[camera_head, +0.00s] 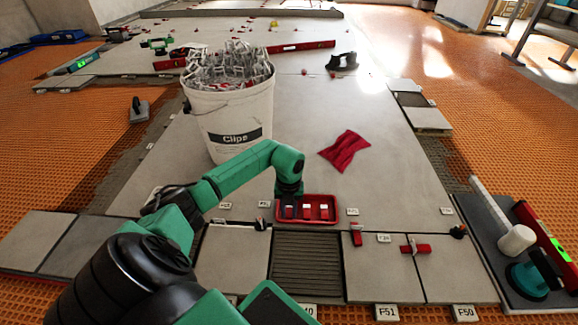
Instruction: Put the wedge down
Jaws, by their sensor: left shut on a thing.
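My left gripper (289,203) points down at the left end of a small red tray (334,212). It is shut on the wedge, which is small and mostly hidden by the fingers. I cannot tell whether the wedge touches the tray. Small red and white pieces sit in the tray to the right of the gripper. A red wedge (357,238) lies at a tile joint in the front row, and another red piece (415,248) lies across a joint further right. My right gripper is not in view.
A white bucket of clips (228,112) stands behind my left arm. A red cloth (345,149) lies on the tiles. A ridged, tile-free square (305,262) is in front of the tray. A mallet (503,222), suction cup (534,275) and level (548,240) lie at right.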

